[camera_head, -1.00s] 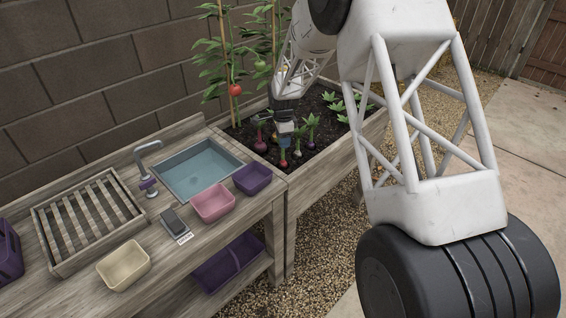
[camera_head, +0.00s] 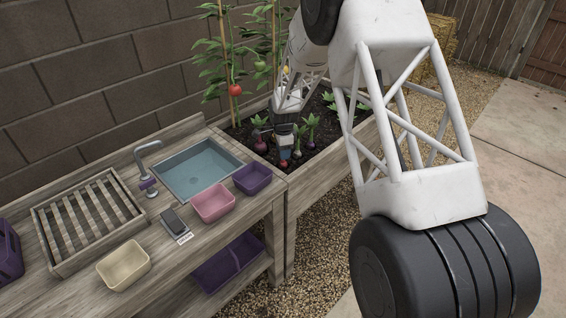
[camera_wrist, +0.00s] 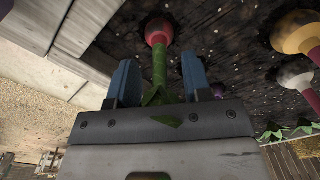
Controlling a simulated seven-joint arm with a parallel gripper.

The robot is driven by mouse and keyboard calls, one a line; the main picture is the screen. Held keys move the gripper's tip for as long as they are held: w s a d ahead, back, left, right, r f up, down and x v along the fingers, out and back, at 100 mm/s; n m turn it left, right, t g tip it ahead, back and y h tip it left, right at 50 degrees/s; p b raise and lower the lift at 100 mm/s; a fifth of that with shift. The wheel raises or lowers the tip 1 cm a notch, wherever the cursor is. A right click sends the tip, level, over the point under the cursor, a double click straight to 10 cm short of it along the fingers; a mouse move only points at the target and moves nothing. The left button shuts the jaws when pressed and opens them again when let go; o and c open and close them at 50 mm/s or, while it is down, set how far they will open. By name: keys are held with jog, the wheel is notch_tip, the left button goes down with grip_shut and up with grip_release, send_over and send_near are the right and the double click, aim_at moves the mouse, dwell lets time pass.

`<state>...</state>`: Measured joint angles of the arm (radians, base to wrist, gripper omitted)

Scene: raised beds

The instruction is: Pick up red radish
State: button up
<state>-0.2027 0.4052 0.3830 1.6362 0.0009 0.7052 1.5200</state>
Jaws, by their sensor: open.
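The red radish (camera_head: 283,164) sits in the dark soil near the front edge of the raised bed, partly hidden by my gripper (camera_head: 285,155). In the wrist view the red radish (camera_wrist: 157,30) is a round red root with a thick green stem. Its stem and leaves run between the two blue fingers of my gripper (camera_wrist: 159,80). The fingers are apart, with space on either side of the stem. The root itself lies beyond the fingertips, and the leaf tips reach the gripper's palm.
A dark purple root (camera_head: 261,146) and a purple-and-white root (camera_head: 311,144) grow close by. A pale root (camera_wrist: 295,72) is right of the fingers. The bed's wooden wall (camera_wrist: 85,25) is close on the left. Tomato plants (camera_head: 235,90) stand behind.

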jog(key=shift+f, duration=0.5)
grip_shut()
